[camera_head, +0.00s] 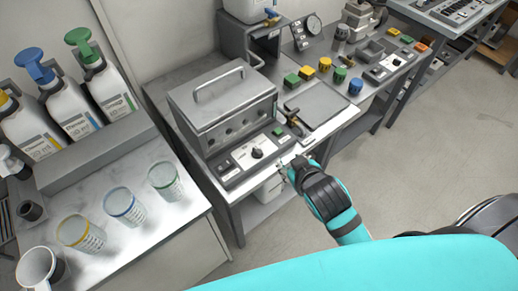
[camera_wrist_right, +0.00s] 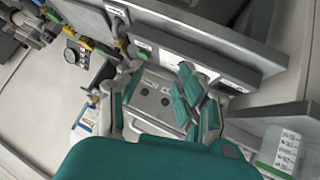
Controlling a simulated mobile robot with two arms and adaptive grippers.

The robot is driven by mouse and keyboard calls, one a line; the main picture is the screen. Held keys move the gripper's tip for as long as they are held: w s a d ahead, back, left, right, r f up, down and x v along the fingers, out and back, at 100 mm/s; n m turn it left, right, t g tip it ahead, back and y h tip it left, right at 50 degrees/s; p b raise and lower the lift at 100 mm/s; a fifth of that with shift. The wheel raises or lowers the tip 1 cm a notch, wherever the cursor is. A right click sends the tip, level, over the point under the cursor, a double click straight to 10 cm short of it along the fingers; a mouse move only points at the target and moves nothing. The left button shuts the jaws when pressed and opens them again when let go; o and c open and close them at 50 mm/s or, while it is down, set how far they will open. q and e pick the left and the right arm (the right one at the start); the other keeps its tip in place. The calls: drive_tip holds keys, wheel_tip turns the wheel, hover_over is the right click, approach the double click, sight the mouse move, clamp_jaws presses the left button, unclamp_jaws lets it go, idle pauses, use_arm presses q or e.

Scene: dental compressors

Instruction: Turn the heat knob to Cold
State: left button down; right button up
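The heat knob is a small black dial (camera_head: 257,153) on a white-labelled control panel (camera_head: 228,172) at the front of a grey metal box unit (camera_head: 222,105) in the head view. I cannot read its setting. My right gripper (camera_head: 285,167) is just right of and in front of the panel, apart from the knob. In the right wrist view the gripper (camera_wrist_right: 160,72) has its teal-padded fingers spread with nothing between them. I cannot make out the knob there; a finger covers part of the panel area. My left gripper is in neither view.
Coloured blocks and caps, including a blue cap (camera_head: 355,86), stand on the bench right of the unit. A flat grey plate (camera_head: 316,104) lies nearer the gripper. Measuring cups (camera_head: 165,181) and pump bottles (camera_head: 72,112) are on the left counter. Open floor lies at right.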

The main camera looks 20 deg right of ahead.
drive_tip(key=w+a+r+n+t+y, duration=0.1)
drive_tip(key=w+a+r+n+t, duration=0.2)
drive_tip(key=r, duration=0.4)
drive_tip(key=w+a+r+n+t+y, duration=0.1)
drive_tip(key=w+a+r+t+y, duration=0.1)
drive_tip(key=w+r+t, duration=0.4)
drive_tip(key=w+a+r+n+t+y, duration=0.1)
drive_tip(key=w+a+r+n, duration=0.1)
drive_tip(key=r, duration=0.6)
drive_tip(key=s+a+r+n+y, duration=0.1)
drive_tip(key=a+r+n+y, duration=0.7)
drive_tip(key=a+n+y, duration=0.3)
drive_tip(key=s+a+n+g+y, duration=0.5)
drive_tip(key=a+n+g+y, duration=0.2)
drive_tip(key=n+g, duration=0.65)
drive_tip(key=n+g+h, duration=0.6)
drive_tip(key=n+h, duration=0.1)
drive_tip(key=h, duration=1.4)
approach(259, 152)
wheel_tip(259, 152, down, 9)
drive_tip(key=p, duration=0.3)
drive_tip(key=shift+w+p, duration=0.15)
drive_tip(key=shift+p, duration=0.2)
